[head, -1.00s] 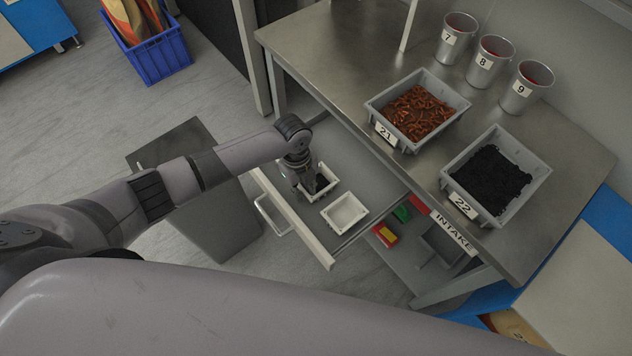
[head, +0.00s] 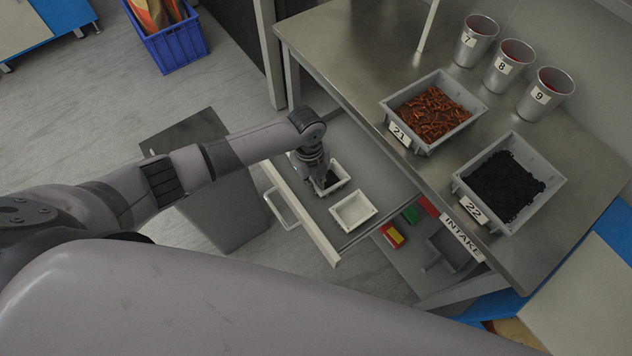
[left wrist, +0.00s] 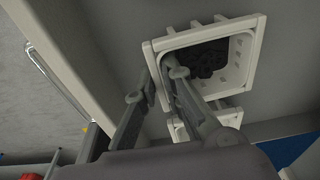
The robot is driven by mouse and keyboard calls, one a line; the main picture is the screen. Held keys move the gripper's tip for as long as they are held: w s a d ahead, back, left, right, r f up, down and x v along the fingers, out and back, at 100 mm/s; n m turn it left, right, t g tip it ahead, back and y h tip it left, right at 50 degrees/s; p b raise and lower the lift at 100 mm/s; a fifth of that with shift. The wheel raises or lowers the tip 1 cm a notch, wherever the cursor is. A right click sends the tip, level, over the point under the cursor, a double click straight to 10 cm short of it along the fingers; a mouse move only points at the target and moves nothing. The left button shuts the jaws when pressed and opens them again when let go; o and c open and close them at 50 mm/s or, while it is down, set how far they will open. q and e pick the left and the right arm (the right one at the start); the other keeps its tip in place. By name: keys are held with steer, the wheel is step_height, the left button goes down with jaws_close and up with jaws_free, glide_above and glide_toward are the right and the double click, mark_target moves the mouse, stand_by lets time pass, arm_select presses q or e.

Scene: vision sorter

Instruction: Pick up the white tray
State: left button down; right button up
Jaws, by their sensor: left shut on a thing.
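A small white tray (head: 344,184) with dark contents is at the open drawer, partly hidden by my left gripper (head: 322,184). In the left wrist view this slotted white tray (left wrist: 250,62) holds black bits. The fingers of my left gripper (left wrist: 160,84) straddle its near wall, shut on it. I cannot tell whether the tray is clear of the drawer floor. A second white tray (head: 353,223), empty, sits beside it in the drawer. My right gripper is not in view.
The open drawer (head: 315,236) juts out below the steel table. Bin 21 (head: 432,137) with rusty bits and bin 22 (head: 463,206) with black bits stand on the table, with metal cups 7 (head: 467,50), 8 (head: 496,76) and 9 (head: 533,104) behind.

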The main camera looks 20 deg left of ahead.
arm_select(q)
step_height(320, 180, up, 19)
steer(key=shift+r+b, duration=0.2)
steer(key=shift+b, duration=0.1)
stand_by(1.1)
